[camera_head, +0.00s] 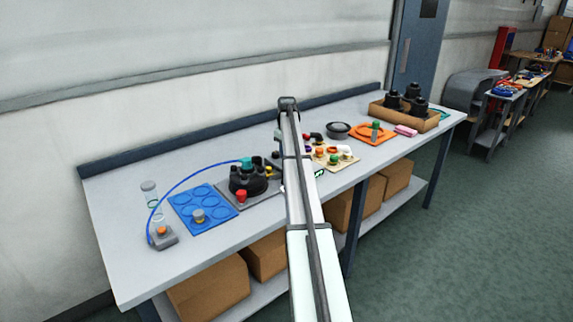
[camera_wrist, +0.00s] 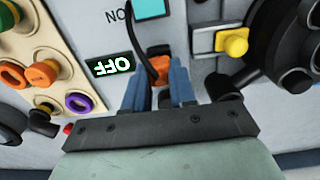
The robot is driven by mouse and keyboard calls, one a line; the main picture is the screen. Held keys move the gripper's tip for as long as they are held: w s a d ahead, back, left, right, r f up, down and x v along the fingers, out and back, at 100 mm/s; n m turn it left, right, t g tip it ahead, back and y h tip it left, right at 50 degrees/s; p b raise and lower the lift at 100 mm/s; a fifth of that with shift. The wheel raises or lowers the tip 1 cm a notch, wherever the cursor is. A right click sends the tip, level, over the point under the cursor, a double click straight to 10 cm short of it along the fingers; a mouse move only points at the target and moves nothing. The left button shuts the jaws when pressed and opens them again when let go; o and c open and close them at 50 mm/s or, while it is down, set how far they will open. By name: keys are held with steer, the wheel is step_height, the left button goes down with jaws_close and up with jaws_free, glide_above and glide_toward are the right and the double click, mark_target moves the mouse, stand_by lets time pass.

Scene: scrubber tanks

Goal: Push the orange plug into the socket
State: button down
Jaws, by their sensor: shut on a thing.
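The orange plug (camera_wrist: 159,66) is in the wrist view, with a black cable (camera_wrist: 137,48) curving up from it. My gripper (camera_wrist: 159,82) is shut on the plug, with one blue finger on each side. The plug is close to a pale grey panel surface (camera_wrist: 193,72). I cannot make out the socket, and I cannot tell whether the plug touches the panel. In the head view my own arm hides the gripper and the plug.
A lit OFF display (camera_wrist: 113,66) is just left of the fingers. A yellow knob (camera_wrist: 233,42) and black round parts (camera_wrist: 288,50) are to the right. A beige board (camera_wrist: 40,62) with coloured rings is to the left. The workbench (camera_head: 120,208) has bare room at its front left.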

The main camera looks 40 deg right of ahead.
steer(key=shift+f, duration=0.45)
steer(key=shift+c, duration=1.8)
jaws_free()
steer(key=shift+r, duration=4.3)
